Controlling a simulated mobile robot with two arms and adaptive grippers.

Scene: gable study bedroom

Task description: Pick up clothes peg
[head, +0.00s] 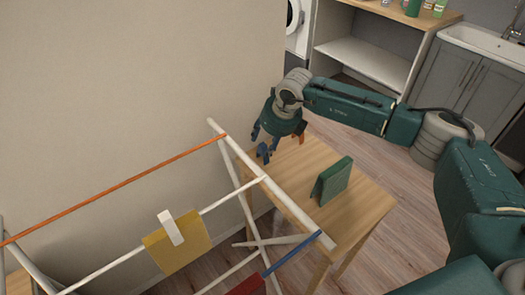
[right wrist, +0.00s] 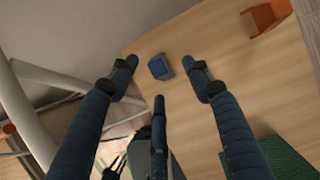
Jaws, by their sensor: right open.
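A small blue block-like piece (right wrist: 160,67), which looks like a clothes peg, lies on the wooden table in the right wrist view. In the head view a blue piece (head: 264,152) shows at the table's far left corner, just under my right gripper (head: 275,134). My right gripper is open. In the right wrist view its fingers (right wrist: 160,82) spread on both sides of the blue piece, with a third finger below it in the picture. No finger clearly touches it. An orange piece (right wrist: 265,16) lies farther right; it also shows in the head view (head: 298,139). My left gripper is not in view.
The wooden table (head: 368,205) bears a green upright block (head: 335,181). A white drying rack (head: 262,180) with coloured rails stands against its left side, with a yellow cloth (head: 178,243) and a white piece on it. A wall rises behind. The table's right part is clear.

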